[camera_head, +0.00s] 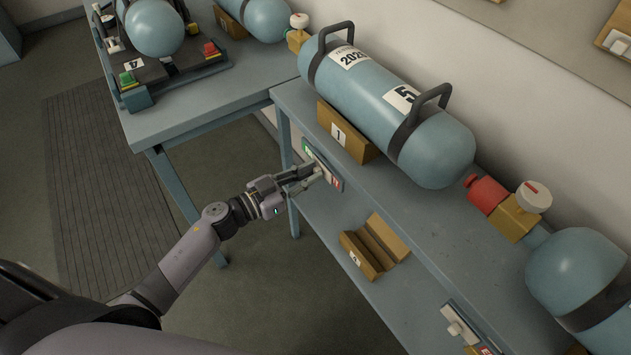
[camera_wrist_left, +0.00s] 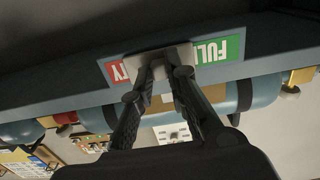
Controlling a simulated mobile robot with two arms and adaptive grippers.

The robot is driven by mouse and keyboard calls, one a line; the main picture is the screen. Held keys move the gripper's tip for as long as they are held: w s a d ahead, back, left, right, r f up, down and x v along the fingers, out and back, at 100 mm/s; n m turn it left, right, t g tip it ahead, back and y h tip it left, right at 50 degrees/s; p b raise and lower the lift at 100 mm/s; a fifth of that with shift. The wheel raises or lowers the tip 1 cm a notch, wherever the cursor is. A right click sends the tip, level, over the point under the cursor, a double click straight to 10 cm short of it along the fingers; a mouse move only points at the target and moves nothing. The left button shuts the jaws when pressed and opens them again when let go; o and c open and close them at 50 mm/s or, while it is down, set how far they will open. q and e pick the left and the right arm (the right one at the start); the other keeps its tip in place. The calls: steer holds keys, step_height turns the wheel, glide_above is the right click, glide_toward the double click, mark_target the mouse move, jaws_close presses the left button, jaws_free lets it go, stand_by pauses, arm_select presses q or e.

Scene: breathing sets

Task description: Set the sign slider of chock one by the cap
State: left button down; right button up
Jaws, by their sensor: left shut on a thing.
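The sign (camera_head: 307,149) of chock one is on the front edge of the shelf, below the wooden chock (camera_head: 340,135) marked 1. It has a green end reading FULL (camera_wrist_left: 220,49) and a red end (camera_wrist_left: 117,71) with only its last letters showing. The pale slider (camera_wrist_left: 183,52) stands between them, over part of the red side. My right gripper is not in view.
A blue cylinder (camera_head: 378,95) marked 5 lies on the chock above. An empty wooden chock (camera_head: 385,243) sits on the lower shelf. Another slider sign (camera_head: 455,327) is at the lower right. A second bench (camera_head: 195,106) stands at the left, with open floor in front.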

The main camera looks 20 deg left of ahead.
arm_select(q)
steer(key=w+a, duration=0.1)
steer(key=a, duration=0.1)
steer(key=w+a, duration=0.2)
steer(key=shift+w+a+f, duration=0.1)
steer(key=shift+w+a, duration=0.1)
steer(key=shift+a, duration=0.05)
steer(key=shift+w+a, duration=0.1)
steer(key=shift+a, duration=0.05)
steer(key=c, duration=1.6)
jaws_free()
steer(key=shift+o, duration=0.2)
steer(key=v, duration=1.2)
